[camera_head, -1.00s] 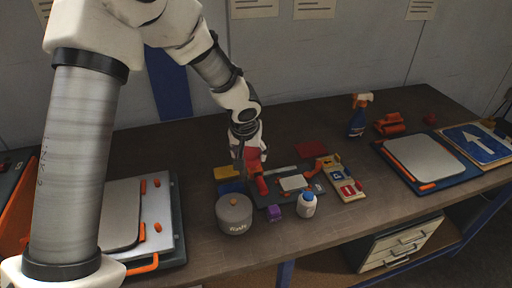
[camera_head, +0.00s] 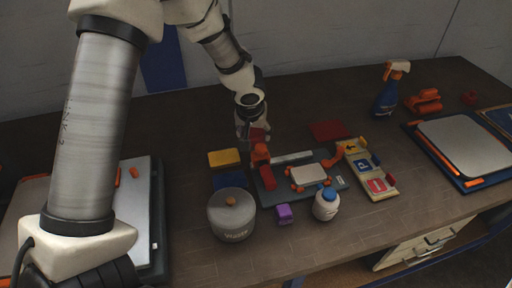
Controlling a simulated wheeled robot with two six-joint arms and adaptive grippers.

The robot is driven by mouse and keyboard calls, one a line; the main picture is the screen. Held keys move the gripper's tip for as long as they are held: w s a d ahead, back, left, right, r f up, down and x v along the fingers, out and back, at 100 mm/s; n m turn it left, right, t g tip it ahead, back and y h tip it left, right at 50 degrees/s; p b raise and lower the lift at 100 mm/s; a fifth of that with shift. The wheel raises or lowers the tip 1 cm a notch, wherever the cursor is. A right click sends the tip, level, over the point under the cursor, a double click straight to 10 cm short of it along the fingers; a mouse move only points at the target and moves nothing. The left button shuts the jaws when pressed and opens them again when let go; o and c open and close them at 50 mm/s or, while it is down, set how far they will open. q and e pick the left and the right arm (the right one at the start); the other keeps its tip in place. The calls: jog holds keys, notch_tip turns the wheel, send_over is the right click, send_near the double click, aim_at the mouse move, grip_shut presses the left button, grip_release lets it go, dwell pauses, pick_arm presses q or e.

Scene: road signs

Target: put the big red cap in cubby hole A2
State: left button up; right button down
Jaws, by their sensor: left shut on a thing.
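My left gripper (camera_head: 253,138) hangs over the back of the work area in the middle of the table, behind a grey fixture plate (camera_head: 332,185). It is shut on a red thing (camera_head: 260,135), probably the big red cap, of which only a small part shows beside the fingers. The exact grip is too small and dark to make out. No cubby hole labelled A2 can be made out in this view. My right gripper is not in view.
Yellow (camera_head: 224,158) and blue blocks lie left; a sign tray (camera_head: 378,178) and spray bottle (camera_head: 388,92) are right.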

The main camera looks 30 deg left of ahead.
aim_at(254, 146)
pick_arm(q)
notch_tip(254, 146, down, 5)
jog(key=shift+f+b, duration=0.15)
jog(key=shift+b, duration=0.55)
jog(key=shift+f, duration=0.15)
jog(key=o, duration=0.8)
jog(key=shift+o, duration=0.2)
